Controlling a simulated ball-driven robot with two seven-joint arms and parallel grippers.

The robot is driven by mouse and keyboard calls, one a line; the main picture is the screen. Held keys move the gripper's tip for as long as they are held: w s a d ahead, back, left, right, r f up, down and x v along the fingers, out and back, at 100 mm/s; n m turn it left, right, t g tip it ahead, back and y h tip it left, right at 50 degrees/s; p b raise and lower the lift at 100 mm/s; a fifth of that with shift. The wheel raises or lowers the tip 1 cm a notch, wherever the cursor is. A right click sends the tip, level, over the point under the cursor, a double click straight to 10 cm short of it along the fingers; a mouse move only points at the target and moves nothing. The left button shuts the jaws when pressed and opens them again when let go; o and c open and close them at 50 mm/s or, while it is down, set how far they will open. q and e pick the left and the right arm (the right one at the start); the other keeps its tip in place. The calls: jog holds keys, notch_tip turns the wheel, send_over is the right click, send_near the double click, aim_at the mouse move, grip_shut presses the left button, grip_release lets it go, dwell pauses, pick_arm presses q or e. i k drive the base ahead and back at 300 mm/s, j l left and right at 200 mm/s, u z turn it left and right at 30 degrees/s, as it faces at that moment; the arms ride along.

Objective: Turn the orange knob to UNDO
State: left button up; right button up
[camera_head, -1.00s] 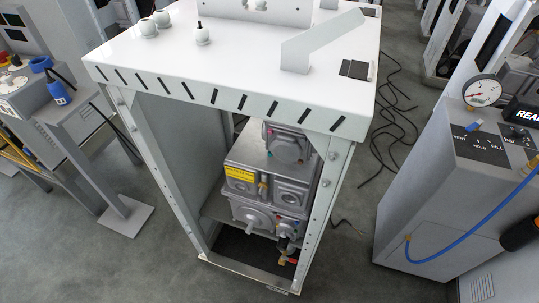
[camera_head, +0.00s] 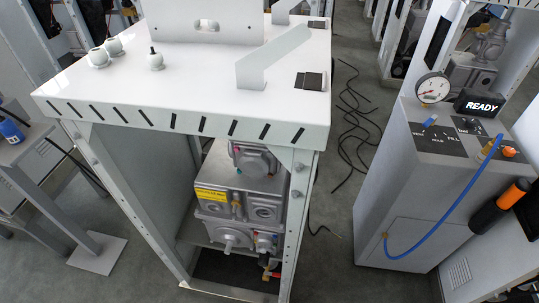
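An orange knob (camera_head: 509,152) sits at the right end of the top of a grey console (camera_head: 365,218) on the right. It is small here, and its marked position and any UNDO label cannot be read. Neither of my grippers is in view.
The console also carries a round gauge (camera_head: 433,88), a black READY sign (camera_head: 480,104), a blue lever (camera_head: 431,121) and a blue hose (camera_head: 440,237). An orange and black cylinder (camera_head: 498,206) hangs at its side. A white dispenser frame (camera_head: 215,75) stands left of it. Black cables lie on the floor between.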

aim_at(508, 152)
jog(key=z, duration=1.5)
jog(key=i+l, duration=0.2)
jog(key=l, duration=0.15)
jog(key=i+l+u, duration=0.15)
jog(key=l, duration=0.2)
